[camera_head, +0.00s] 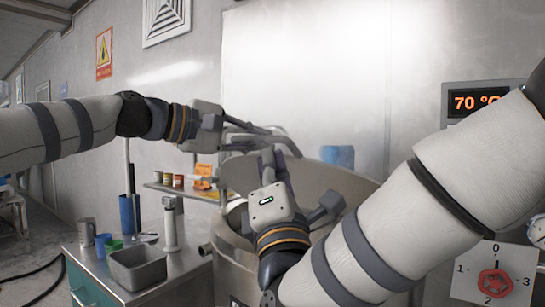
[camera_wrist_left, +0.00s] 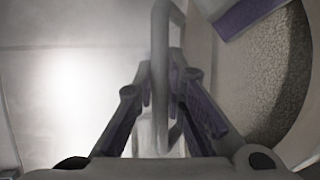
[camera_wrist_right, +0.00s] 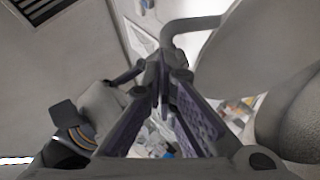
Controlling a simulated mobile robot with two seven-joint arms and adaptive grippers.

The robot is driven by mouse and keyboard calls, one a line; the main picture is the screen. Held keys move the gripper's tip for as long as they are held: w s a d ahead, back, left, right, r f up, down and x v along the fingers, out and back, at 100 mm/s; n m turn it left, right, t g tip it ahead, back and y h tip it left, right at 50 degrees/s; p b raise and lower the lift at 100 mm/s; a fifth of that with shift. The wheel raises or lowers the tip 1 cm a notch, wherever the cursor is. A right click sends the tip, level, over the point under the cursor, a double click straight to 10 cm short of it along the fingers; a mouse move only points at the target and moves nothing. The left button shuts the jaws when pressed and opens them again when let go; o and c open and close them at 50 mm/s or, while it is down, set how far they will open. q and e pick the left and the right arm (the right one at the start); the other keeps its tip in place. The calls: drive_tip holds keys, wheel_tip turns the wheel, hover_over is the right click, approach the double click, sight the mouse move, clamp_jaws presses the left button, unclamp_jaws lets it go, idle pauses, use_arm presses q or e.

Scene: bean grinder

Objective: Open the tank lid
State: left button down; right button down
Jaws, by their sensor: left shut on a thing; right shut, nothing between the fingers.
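The grey round tank (camera_head: 226,246) stands in front of me, mostly behind my right arm. Its lid (camera_head: 345,183) appears raised and tilted, with a dark gap below it at the left. My left gripper (camera_head: 262,138) is shut on the lid's bent grey handle (camera_wrist_left: 159,70), which runs between its fingers in the left wrist view. My right gripper (camera_head: 270,158) is shut and empty, just below the left gripper and in front of the lid. In the right wrist view the handle (camera_wrist_right: 190,25) curves close past its fingertips (camera_wrist_right: 163,70). A grainy round surface (camera_wrist_left: 262,65) shows at right in the left wrist view.
A metal counter (camera_head: 190,270) at left holds a steel bin (camera_head: 138,266), cups and a white upright device (camera_head: 171,225). A small shelf (camera_head: 170,190) with jars is behind. A 70 °C display (camera_head: 476,101) and red dial (camera_head: 495,283) are at right.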

sight(281, 140)
drive_tip(key=shift+w+d+r, duration=0.3)
drive_tip(key=shift+d+r, duration=0.1)
drive_tip(key=shift+r, duration=0.1)
use_arm(q)
drive_tip(key=shift+d, duration=0.2)
use_arm(e)
drive_tip(key=shift+w+d+r, duration=0.25)
drive_tip(key=shift+d+r, duration=0.05)
drive_tip(key=shift+r, duration=0.25)
drive_tip(key=shift+w+d+r, duration=0.2)
drive_tip(key=shift+d+r, duration=0.1)
drive_tip(key=shift+r, duration=0.25)
use_arm(q)
drive_tip(key=shift+f, duration=0.25)
use_arm(e)
drive_tip(key=shift+r, duration=0.15)
use_arm(q)
drive_tip(key=c, duration=1.6)
unclamp_jaws()
drive_tip(key=shift+f, duration=0.1)
drive_tip(key=shift+c, duration=0.2)
use_arm(e)
drive_tip(key=shift+a, duration=0.1)
use_arm(q)
drive_tip(key=shift+r, duration=0.3)
use_arm(e)
drive_tip(key=shift+a+f, duration=0.15)
drive_tip(key=shift+f, duration=0.15)
